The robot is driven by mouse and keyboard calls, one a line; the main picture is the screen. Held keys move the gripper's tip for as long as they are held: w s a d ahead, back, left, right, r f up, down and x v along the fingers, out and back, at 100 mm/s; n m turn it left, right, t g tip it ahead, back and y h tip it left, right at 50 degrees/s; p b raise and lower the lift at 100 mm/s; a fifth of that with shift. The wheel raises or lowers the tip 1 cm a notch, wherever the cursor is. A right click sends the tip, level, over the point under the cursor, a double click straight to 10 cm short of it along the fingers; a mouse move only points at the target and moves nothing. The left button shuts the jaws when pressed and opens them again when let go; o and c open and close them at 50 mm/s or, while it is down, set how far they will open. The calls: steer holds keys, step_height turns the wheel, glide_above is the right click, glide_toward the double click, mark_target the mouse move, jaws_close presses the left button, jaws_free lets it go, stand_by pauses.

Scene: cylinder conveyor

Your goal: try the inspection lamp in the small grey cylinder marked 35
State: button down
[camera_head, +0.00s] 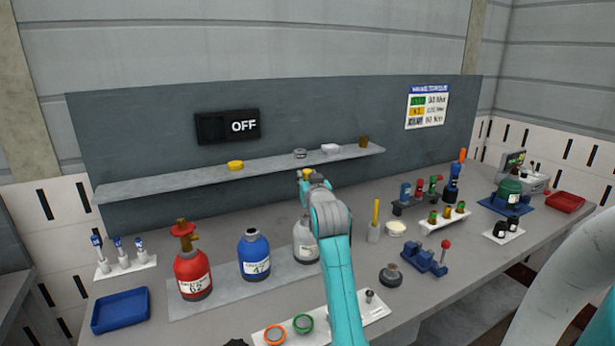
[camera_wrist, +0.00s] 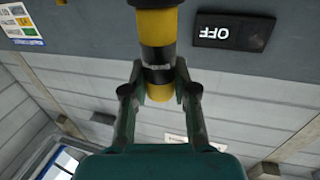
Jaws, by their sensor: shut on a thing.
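The small grey cylinder (camera_head: 303,241) stands right of the blue cylinder, partly hidden behind my arm; its number cannot be read. My gripper (camera_head: 306,176) is above it. In the wrist view, which is upside down, my gripper (camera_wrist: 159,88) is shut on a yellow-and-black banded rod (camera_wrist: 157,25), which looks like the inspection lamp. The rod runs down from the fingers to a dark part at the picture's top edge. I cannot tell whether its lower end is in the cylinder, as my arm covers that place.
A red cylinder (camera_head: 192,275) and a blue cylinder (camera_head: 254,256) stand to the left. A panel (camera_head: 228,126) on the back board reads OFF. A shelf (camera_head: 270,167) runs behind my gripper. A blue vise (camera_head: 425,258) and racks of small parts stand to the right.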

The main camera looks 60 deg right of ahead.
steer(key=shift+f, duration=1.05)
steer(key=shift+r, duration=0.1)
stand_by(0.6)
